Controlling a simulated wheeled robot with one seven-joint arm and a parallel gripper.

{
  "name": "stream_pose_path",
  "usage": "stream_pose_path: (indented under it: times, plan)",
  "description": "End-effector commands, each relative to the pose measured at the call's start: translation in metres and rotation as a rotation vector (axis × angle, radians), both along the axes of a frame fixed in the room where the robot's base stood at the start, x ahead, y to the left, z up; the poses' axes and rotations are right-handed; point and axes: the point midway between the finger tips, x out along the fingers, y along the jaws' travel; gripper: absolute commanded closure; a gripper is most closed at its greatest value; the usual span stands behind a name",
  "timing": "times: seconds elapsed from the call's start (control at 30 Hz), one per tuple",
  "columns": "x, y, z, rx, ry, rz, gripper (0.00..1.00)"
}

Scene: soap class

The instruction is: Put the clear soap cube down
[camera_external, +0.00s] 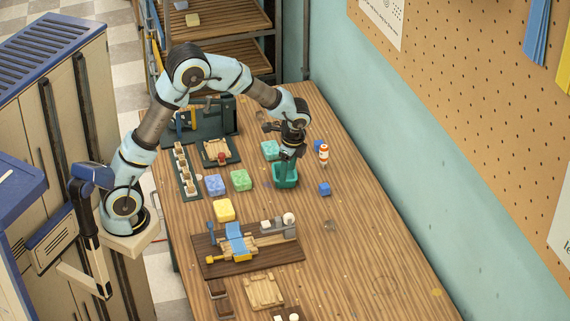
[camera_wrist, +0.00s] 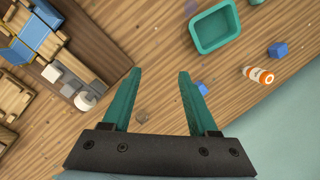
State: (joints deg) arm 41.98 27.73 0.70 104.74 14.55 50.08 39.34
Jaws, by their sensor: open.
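A small see-through lump (camera_external: 330,225), which looks like the clear soap cube, lies on the bare wooden table right of the dark work board. It shows faintly in the wrist view (camera_wrist: 141,117), close to the left finger; its edges are hard to make out. My gripper (camera_wrist: 158,72) is open, with two teal fingers apart and nothing visibly held between them. In the external view my gripper (camera_external: 286,160) hangs over the table by the teal bin (camera_external: 285,182), whose colour blends with the fingers. The bin also shows in the wrist view (camera_wrist: 196,38), apart from the fingers.
Green (camera_external: 241,180), blue (camera_external: 214,184) and yellow (camera_external: 224,210) blocks lie left. The dark work board (camera_external: 215,268) holds several items. The table's right front is mostly bare.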

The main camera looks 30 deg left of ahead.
Motion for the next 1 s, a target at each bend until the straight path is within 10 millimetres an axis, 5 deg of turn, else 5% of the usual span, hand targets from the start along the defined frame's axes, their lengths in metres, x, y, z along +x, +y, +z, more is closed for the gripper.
stream_pose_path:
  times: [0.03, 0.2, 0.4, 0.6, 0.93, 1.0]
  plan:
    - [-0.001, 0.046, 0.004, -0.047, -0.007, 0.173, 0.41]
    - [-0.031, 0.164, 0.003, -0.191, -0.051, 0.750, 0.41]
    - [-0.085, 0.244, -0.004, -0.298, -0.107, 1.262, 0.41]
    - [-0.108, 0.268, -0.008, -0.334, -0.134, 1.453, 0.41]
    - [-0.109, 0.268, -0.008, -0.334, -0.134, 1.458, 0.41]
    - [-0.109, 0.268, -0.008, -0.334, -0.133, 1.457, 0.34]
